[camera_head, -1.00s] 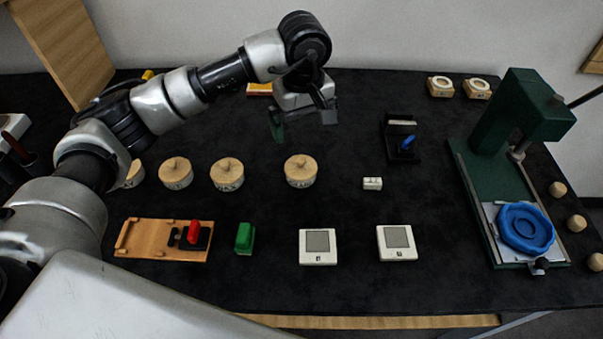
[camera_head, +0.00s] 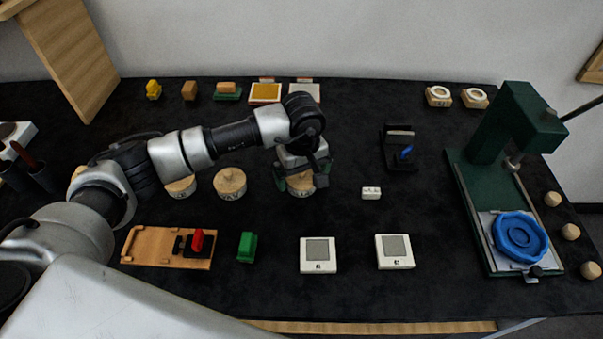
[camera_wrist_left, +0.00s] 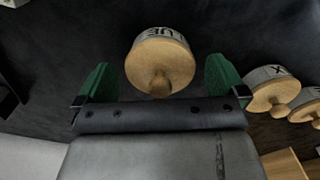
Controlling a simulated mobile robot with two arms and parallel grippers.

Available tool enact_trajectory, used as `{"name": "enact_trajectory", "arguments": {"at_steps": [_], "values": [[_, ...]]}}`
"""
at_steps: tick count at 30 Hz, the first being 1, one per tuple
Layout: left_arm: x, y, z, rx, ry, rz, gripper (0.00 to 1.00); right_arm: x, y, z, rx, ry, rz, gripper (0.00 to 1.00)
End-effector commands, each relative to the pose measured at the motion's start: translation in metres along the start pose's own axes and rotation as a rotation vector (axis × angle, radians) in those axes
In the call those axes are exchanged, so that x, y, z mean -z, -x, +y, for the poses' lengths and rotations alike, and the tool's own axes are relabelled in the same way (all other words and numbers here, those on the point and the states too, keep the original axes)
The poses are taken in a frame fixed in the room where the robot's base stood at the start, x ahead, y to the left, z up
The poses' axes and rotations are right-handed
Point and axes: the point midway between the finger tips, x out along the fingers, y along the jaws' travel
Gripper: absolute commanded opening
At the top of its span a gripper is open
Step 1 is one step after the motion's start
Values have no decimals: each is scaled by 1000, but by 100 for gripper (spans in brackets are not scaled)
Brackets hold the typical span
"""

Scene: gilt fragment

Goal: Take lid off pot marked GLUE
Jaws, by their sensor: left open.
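The pot marked GLUE (camera_wrist_left: 159,38) is round, with a pale side and dark letters, of which "LUE" shows in the left wrist view. Its wooden lid (camera_wrist_left: 160,62) is on it, with a round knob on top. In the head view the pot (camera_head: 301,188) stands in the middle of the table, partly hidden by my left gripper (camera_head: 301,177). That gripper is open and empty, its green fingers (camera_wrist_left: 161,80) on either side of the lid in the picture. I cannot tell how far above it they are. My right gripper is not in view.
More lidded pots (camera_head: 229,183) stand to the left, partly behind my left arm. A small white block (camera_head: 371,193) lies to the right. Nearer are a wooden board (camera_head: 140,247), a green block (camera_head: 247,247) and white devices (camera_head: 318,255). A green press (camera_head: 486,130) stands far right.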

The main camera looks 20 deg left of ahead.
Motion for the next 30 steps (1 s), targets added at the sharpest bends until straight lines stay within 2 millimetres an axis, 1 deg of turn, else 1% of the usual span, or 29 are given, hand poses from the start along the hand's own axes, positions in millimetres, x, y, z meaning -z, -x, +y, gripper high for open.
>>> {"name": "enact_trajectory", "arguments": {"at_steps": [4, 5, 9, 14, 23, 26, 30], "values": [[0, 0, 0, -1, 0, 0, 100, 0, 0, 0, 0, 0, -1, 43], [0, 0, 0, -1, 0, 0, 98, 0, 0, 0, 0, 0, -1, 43], [0, 0, 0, -1, 0, 0, 77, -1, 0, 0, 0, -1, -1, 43], [0, 0, 0, -1, 1, 0, 52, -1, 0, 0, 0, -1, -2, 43], [1, 2, 0, -2, 1, 1, 52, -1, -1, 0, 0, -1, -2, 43], [1, 8, 1, -3, 2, 2, 52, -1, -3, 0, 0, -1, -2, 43], [1, 23, 1, -5, 0, 4, 52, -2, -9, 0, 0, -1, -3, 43]]}}
